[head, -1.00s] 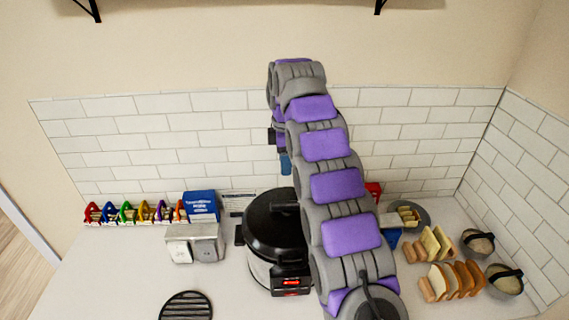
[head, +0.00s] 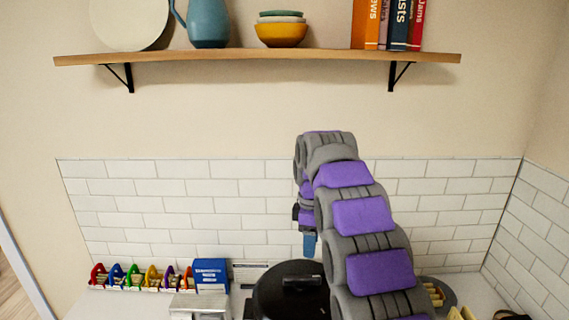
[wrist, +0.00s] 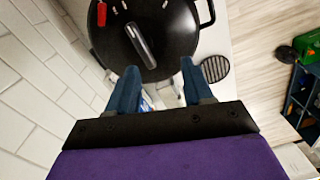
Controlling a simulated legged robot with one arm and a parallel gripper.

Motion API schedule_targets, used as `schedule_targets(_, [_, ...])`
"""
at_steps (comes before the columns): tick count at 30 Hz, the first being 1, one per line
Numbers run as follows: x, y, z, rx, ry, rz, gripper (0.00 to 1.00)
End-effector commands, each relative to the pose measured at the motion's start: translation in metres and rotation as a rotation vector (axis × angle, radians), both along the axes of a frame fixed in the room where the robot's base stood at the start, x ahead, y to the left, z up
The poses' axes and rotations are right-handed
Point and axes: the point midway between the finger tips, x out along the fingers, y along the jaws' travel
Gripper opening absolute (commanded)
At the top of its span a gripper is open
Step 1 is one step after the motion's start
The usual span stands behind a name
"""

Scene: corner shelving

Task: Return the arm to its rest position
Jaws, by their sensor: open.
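My arm, grey with purple pads, arches up over the counter and bends down at its far end in the head view. My gripper (wrist: 157,85) shows in the wrist view as two blue fingers spread apart with nothing between them. In the head view the blue fingertip part (head: 309,245) hangs above the back of the counter, beside the black lid. The round black-lidded cooker (wrist: 170,30) lies beyond the fingertips in the wrist view, apart from them. Its lid also shows in the head view (head: 275,290), partly hidden by my arm.
A wooden shelf (head: 230,58) with a plate, jug, bowls and books spans the wall above my arm. A row of coloured holders (head: 140,278) and a blue box (head: 210,272) stand at the counter's back left. A tiled wall (head: 170,205) is close behind.

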Motion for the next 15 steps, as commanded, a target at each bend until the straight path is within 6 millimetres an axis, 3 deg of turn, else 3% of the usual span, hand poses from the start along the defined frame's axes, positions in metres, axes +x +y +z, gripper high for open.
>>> schedule_targets(15, [-0.152, -0.041, -0.048, -0.033, 0.044, -0.542, 0.51])
